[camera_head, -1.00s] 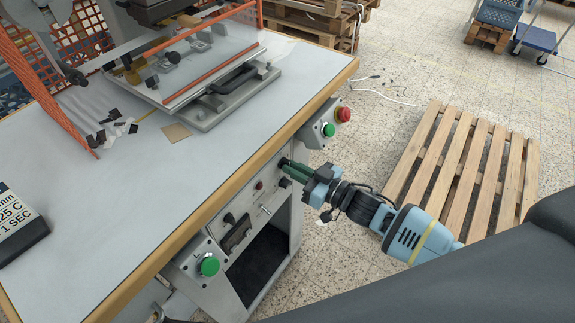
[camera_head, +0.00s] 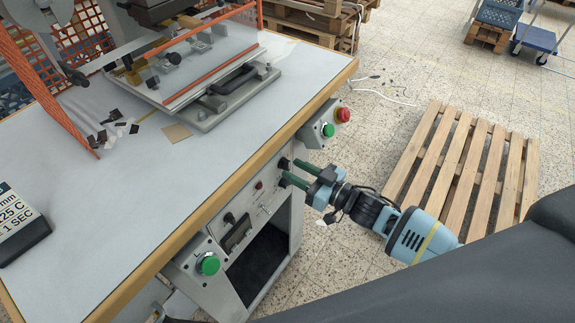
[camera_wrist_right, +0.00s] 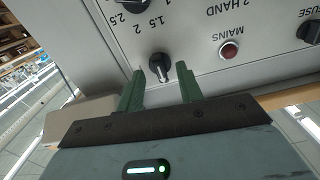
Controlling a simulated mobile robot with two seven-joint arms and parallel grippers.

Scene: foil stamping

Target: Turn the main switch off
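The black rotary knob (camera_wrist_right: 158,67) on the grey front panel, apparently the main switch, shows in the right wrist view. No label for it is readable. A red lamp (camera_wrist_right: 229,50) marked MAINS is to its right. My right gripper (camera_head: 290,168) is open at the panel under the table's front edge. In the wrist view its green fingertips (camera_wrist_right: 163,77) are spread on either side of the knob, with gaps visible. I cannot tell how deep they reach around it. In the head view the knob is hard to make out by the fingers. My left gripper is not in view.
A numbered dial (camera_wrist_right: 130,4) and a fuse knob (camera_wrist_right: 311,32) are on the same panel. A box with green and red buttons (camera_head: 328,130) is close above the gripper. Another green button (camera_head: 208,265) is lower left. A wooden pallet (camera_head: 470,170) lies right.

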